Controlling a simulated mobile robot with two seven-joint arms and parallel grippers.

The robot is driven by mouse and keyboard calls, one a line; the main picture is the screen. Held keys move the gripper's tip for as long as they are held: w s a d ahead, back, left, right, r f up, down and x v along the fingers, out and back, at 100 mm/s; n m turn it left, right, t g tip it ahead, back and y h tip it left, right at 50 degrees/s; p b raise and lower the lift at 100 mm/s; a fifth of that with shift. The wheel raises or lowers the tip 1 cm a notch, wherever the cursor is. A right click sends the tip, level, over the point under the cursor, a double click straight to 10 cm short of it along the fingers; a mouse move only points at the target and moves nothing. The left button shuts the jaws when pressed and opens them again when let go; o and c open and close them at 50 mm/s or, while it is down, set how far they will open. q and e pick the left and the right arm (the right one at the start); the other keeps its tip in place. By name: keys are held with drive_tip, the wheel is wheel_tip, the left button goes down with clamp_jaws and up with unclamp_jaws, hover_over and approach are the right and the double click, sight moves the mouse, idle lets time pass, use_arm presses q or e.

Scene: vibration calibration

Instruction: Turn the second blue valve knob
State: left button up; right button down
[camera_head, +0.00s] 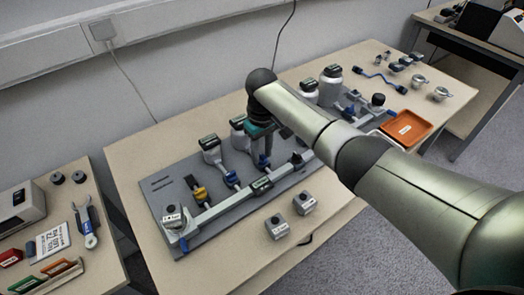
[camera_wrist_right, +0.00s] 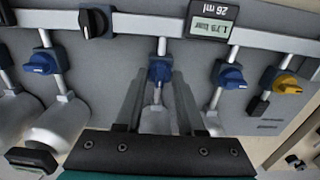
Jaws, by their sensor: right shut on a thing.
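A row of valve knobs sits on the grey panel (camera_head: 235,222). The yellow knob (camera_head: 199,193) is at the left, and it also shows at the right of the wrist view (camera_wrist_right: 287,85). Beside it is a first blue knob (camera_head: 231,178), also in the wrist view (camera_wrist_right: 231,76). The second blue knob (camera_wrist_right: 160,71) is between the fingertips of my right gripper (camera_wrist_right: 158,82), which is shut on it. In the head view my right gripper (camera_head: 266,153) points down at this knob (camera_head: 262,161). Another blue knob (camera_wrist_right: 40,62) stands farther left in the wrist view. My left gripper is out of view.
White bottles (camera_head: 211,155) stand behind the valves. A pipe with a small display (camera_wrist_right: 212,20) and a black knob (camera_wrist_right: 93,22) runs along the front. Two grey blocks (camera_head: 277,227) lie on the table before the panel. An orange tray (camera_head: 405,128) is at the right.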

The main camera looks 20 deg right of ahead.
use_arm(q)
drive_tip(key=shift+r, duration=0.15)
use_arm(e)
drive_tip(key=shift+r+n+p, duration=0.15)
drive_tip(key=shift+n+p, duration=1.2)
drive_tip(key=shift+n, duration=0.75)
drive_tip(key=shift+n+p, duration=0.55)
drive_tip(key=shift+n, duration=0.35)
drive_tip(key=n, duration=0.2)
drive_tip(key=shift+n+p, duration=0.35)
drive_tip(key=shift+n, duration=0.05)
drive_tip(key=n, duration=0.2)
drive_tip(key=shift+n, duration=0.3)
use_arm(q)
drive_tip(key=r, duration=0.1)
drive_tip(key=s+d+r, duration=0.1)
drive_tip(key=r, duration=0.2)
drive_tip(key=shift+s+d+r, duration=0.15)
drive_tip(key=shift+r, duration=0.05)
use_arm(e)
drive_tip(key=n, duration=0.6)
drive_tip(key=shift+n, duration=0.4)
